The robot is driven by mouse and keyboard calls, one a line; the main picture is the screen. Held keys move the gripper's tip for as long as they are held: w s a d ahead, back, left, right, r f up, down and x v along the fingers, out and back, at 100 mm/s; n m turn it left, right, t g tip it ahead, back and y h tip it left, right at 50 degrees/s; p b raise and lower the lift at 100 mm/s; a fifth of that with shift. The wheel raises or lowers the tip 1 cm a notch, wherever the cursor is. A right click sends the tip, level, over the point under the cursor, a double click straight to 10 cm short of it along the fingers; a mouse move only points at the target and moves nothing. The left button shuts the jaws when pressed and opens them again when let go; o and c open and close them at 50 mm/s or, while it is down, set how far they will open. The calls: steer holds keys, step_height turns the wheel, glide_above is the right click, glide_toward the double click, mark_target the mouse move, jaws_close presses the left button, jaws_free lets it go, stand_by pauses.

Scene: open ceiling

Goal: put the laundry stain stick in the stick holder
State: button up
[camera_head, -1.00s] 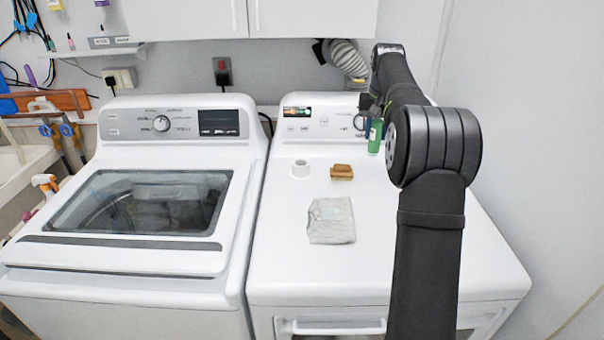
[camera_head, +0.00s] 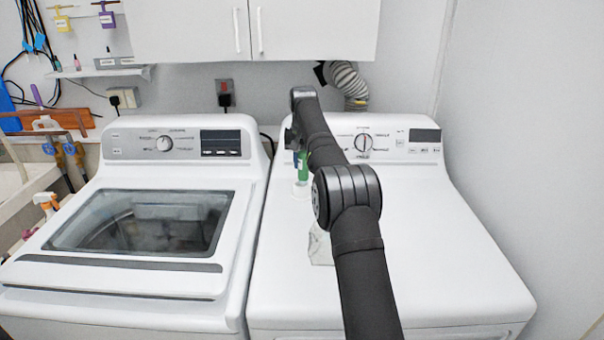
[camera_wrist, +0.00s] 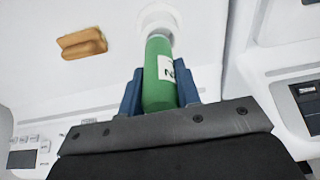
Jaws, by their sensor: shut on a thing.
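My gripper (camera_wrist: 160,95) is shut on the green laundry stain stick (camera_wrist: 158,72), with blue fingers on both sides of it. A white label with dark marks faces the wrist camera. The stick's far end lines up with the round white stick holder (camera_wrist: 154,14), and I cannot tell whether it is inside or above the holder. My gripper (camera_head: 299,152) is partly hidden by my arm there.
A brown wooden block or brush (camera_wrist: 82,43) lies beside the holder in the wrist view; my arm hides it in the head view. The right side of the machine top (camera_head: 435,230) is clear.

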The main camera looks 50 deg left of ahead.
mark_target(302, 172)
steer(key=shift+s+a+f, duration=0.1)
steer(key=shift+a+f, duration=0.05)
steer(key=shift+a, duration=0.1)
steer(key=shift+f, duration=2)
steer(key=o, duration=1)
steer(key=shift+f, duration=0.15)
steer(key=r, duration=0.4)
steer(key=s+d+r, duration=0.1)
steer(key=r, duration=0.7)
steer(key=shift+s+d+r, duration=0.1)
steer(key=shift+s+d, duration=0.05)
